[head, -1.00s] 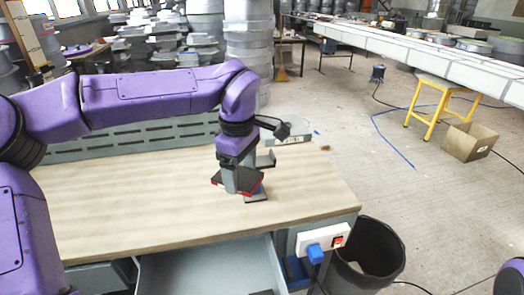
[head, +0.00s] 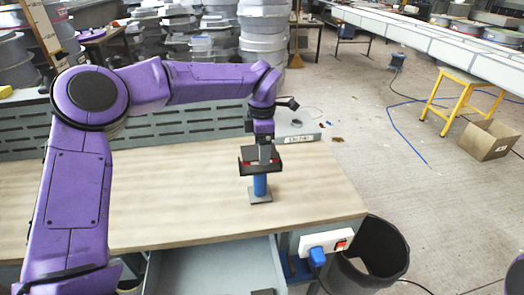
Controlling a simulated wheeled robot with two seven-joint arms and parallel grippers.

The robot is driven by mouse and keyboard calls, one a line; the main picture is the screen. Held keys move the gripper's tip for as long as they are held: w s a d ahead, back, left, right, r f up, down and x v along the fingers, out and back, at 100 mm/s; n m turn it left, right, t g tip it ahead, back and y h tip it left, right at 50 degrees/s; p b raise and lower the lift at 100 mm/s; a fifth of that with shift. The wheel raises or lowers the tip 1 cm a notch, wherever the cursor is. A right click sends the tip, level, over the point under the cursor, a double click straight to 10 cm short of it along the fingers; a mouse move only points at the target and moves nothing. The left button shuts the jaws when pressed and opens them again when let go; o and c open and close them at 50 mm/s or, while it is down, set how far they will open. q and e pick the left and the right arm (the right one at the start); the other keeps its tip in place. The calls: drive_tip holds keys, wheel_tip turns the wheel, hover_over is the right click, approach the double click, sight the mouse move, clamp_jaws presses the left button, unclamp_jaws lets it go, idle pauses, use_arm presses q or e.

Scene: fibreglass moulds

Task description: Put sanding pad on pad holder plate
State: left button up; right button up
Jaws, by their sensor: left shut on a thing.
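My left gripper (head: 261,168) points straight down above the right part of the wooden bench. Its fingers, with red showing on the inside, are shut on the top of an upright blue handle. The blue handle (head: 260,185) stands on a flat grey square pad (head: 260,196), which looks like the sanding pad. I cannot tell whether the pad touches the bench top or hangs just above it. A flat grey plate with a white label (head: 298,135) lies behind, near the back right of the bench; it may be the pad holder plate. My right gripper is out of view.
The wooden bench top (head: 180,205) is mostly clear left of the gripper. A slotted grey panel (head: 160,130) runs along its back. An open drawer (head: 215,270), a white power strip (head: 325,242) and a black bin (head: 375,255) are at the front right.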

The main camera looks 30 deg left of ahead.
use_arm(q)
drive_tip(key=shift+w+f, duration=0.2)
drive_tip(key=shift+f, duration=1.6)
drive_tip(key=o, duration=1)
drive_tip(key=shift+f, duration=0.1)
wheel_tip(320, 180, up, 12)
drive_tip(key=shift+r+b, duration=0.2)
drive_tip(key=shift+b, duration=0.25)
